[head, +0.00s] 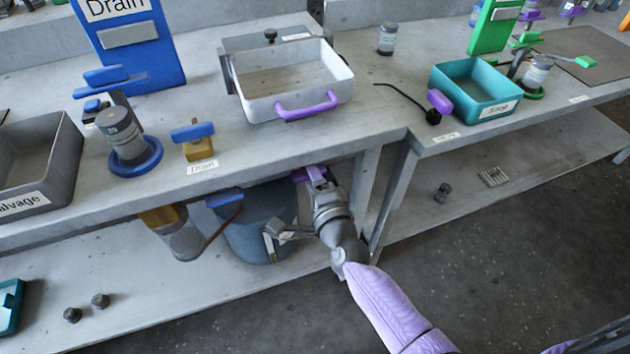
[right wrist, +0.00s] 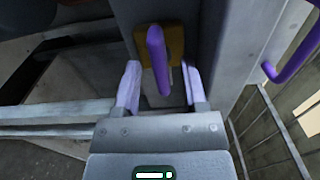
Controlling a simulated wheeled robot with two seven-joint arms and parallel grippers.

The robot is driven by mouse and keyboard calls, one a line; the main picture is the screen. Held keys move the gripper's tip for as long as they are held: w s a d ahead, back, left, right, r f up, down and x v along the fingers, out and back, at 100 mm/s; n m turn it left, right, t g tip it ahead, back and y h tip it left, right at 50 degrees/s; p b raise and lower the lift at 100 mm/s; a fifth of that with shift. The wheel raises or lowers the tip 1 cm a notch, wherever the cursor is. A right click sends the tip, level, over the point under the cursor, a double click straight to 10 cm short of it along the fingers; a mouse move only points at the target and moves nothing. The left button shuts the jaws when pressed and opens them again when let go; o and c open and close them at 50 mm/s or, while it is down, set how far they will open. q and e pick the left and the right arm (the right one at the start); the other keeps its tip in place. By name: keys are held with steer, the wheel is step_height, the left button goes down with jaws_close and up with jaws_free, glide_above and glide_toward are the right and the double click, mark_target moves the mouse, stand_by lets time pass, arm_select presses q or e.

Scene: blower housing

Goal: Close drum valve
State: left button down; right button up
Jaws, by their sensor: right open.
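A valve with a purple handle (right wrist: 157,58) on a brass-coloured body (right wrist: 175,45) is in the right wrist view. The handle stands between the two pale lavender fingers of my right gripper (right wrist: 161,88). The fingers are apart, with a gap on each side of the handle. In the head view my right gripper (head: 312,178) is under the front edge of the bench, beside a blue-grey drum (head: 262,225) on the lower shelf. The bench top and my wrist hide part of the drum. My left gripper is not in view.
On the bench above stand a white tray (head: 262,108) with a purple handle and a small brass valve with a blue handle (head: 192,132). A blue lever (head: 225,197) is left of the drum. A bench leg (head: 390,200) is close on the right.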

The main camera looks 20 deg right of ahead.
steer(key=s+p, duration=0.2)
steer(key=s, duration=0.7)
steer(key=shift+s+d, duration=0.15)
steer(key=shift+s, duration=0.2)
